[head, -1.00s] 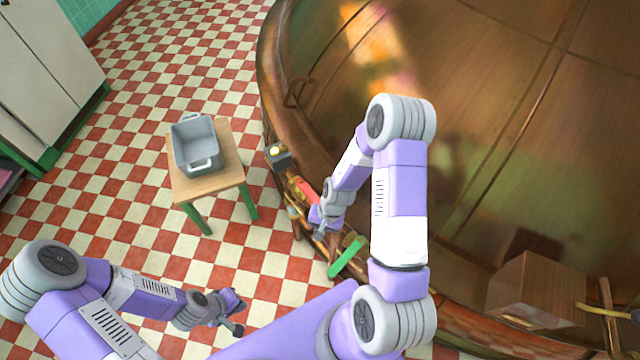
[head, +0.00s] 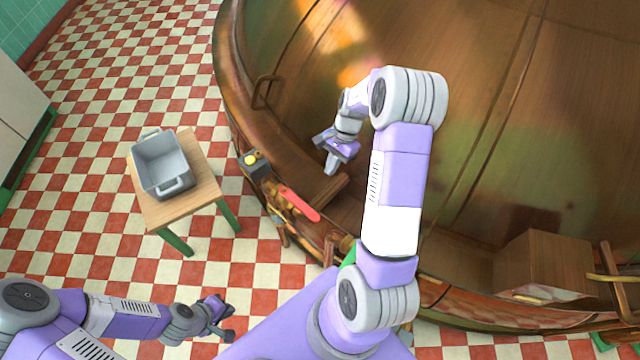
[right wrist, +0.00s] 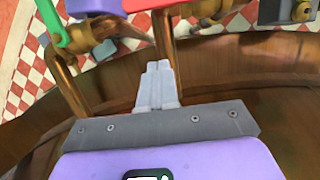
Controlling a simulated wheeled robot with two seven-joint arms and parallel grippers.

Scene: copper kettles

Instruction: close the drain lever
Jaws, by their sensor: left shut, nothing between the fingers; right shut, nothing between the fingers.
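A red lever (head: 300,205) sits on the copper pipework along the kettle's outer rim. Its end also shows at the top of the right wrist view (right wrist: 150,4). A green lever (head: 348,252) is partly hidden behind my right arm; it shows clearly in the right wrist view (right wrist: 52,22). I cannot tell from its looks which lever is the drain lever. My right gripper (head: 331,167) is shut and empty, apart from both levers, on the kettle side of the red one; its fingers (right wrist: 158,75) show together. My left gripper (head: 226,328) is shut and empty over the tiled floor.
The large copper kettle (head: 480,130) fills the right side. A grey box with a yellow knob (head: 252,160) is beside the red lever. A grey tub (head: 165,165) stands on a small wooden table (head: 208,187). Checkered floor lies open around it.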

